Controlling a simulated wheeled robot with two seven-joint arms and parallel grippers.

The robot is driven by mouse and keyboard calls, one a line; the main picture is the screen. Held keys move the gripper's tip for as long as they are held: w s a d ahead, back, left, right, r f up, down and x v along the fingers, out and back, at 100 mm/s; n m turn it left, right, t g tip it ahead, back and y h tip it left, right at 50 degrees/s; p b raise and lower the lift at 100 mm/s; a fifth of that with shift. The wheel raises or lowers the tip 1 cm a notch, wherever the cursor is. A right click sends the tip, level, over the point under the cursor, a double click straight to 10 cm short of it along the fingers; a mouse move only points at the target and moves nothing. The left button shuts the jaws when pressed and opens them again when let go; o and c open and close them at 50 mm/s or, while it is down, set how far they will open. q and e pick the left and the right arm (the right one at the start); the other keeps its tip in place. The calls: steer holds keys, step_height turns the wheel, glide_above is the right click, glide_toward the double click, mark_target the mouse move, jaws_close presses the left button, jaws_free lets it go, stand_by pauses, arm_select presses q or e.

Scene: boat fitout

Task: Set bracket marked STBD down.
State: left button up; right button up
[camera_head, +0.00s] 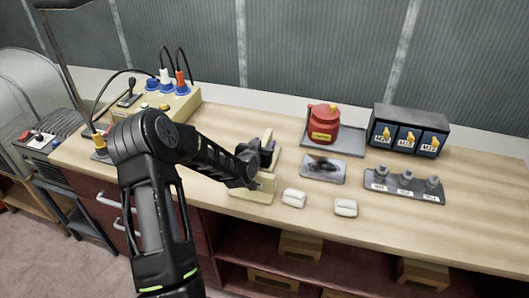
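My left arm reaches in over the bench, and its gripper (268,152) is low over a beige wooden fixture (262,190). The wrist hides most of the fingers, so I cannot tell whether they are open or shut on something. No STBD marking is readable, and I cannot pick out the bracket with certainty; it may be hidden at the gripper. Two small white blocks (294,198) (345,208) lie apart on the bench, right of the fixture. My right gripper is not in view.
A red canister (324,123) stands on a grey tray at the back. A box with cables (180,105) stands at left. The bench's right end is clear.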

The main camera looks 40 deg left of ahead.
arm_select(q)
jaws_close()
stand_by(0.6)
